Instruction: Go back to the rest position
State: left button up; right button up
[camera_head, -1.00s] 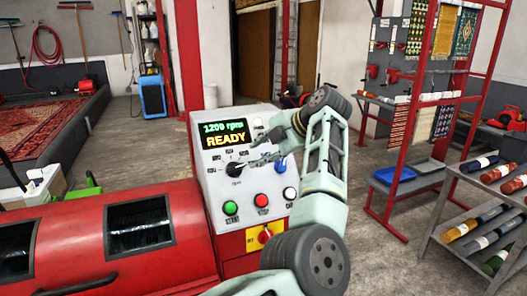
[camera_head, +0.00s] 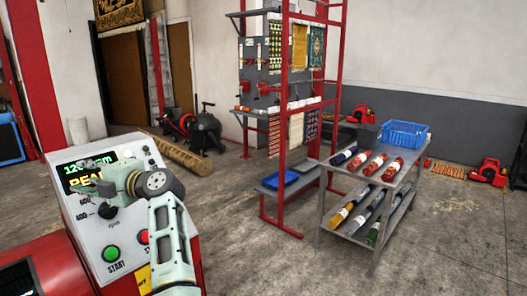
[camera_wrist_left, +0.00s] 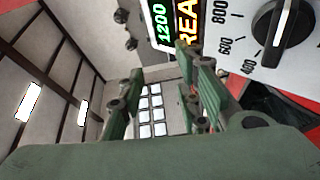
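My left gripper (camera_head: 88,164) is in front of the display (camera_head: 78,180) of the white control panel (camera_head: 84,229) and hides part of its text. In the left wrist view its two green fingers (camera_wrist_left: 158,88) stand apart with nothing between them. The black dial (camera_head: 108,211) is just below the gripper; it also shows in the left wrist view (camera_wrist_left: 283,28), apart from the fingers. The display reads 1200 in the left wrist view. My right gripper is not in view.
A green START button (camera_head: 111,253) and a red button (camera_head: 143,236) are low on the panel. A grey cart (camera_head: 345,176) with rolled bundles and a blue crate (camera_head: 404,134) stands at right. A red rack (camera_head: 284,110) stands mid-picture. Open floor lies between panel and cart.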

pick_arm(q)
jog(key=d+f+m+t+h, duration=0.4)
jog(key=d+m+t+h, duration=0.8)
jog(key=m+t, duration=0.8)
jog(key=s+d+f+m+g+h, duration=0.45)
jog(key=d+f+m, duration=0.2)
jog(key=f, duration=0.35)
jog(key=s+d+f+m+g+h, duration=0.4)
jog(key=s+d+f+m+g, duration=0.25)
jog(key=f, duration=0.45)
jog(key=s+f+g+y, duration=0.1)
jog(key=s+f+g, duration=0.55)
jog(key=s, duration=0.85)
jog(key=s+f+g+y, duration=0.2)
jog(key=s+f+g, duration=0.2)
jog(key=s+f, duration=0.8)
jog(key=s+f+m+g, duration=0.1)
jog(key=s+f, duration=0.1)
jog(key=f, duration=0.9)
jog(key=s+f, duration=0.3)
jog(key=f, duration=0.9)
jog(key=s+a+f+g, duration=0.1)
jog(key=s+a+f, duration=0.2)
jog(key=s+f, duration=1.4)
jog(key=shift+a, duration=0.2)
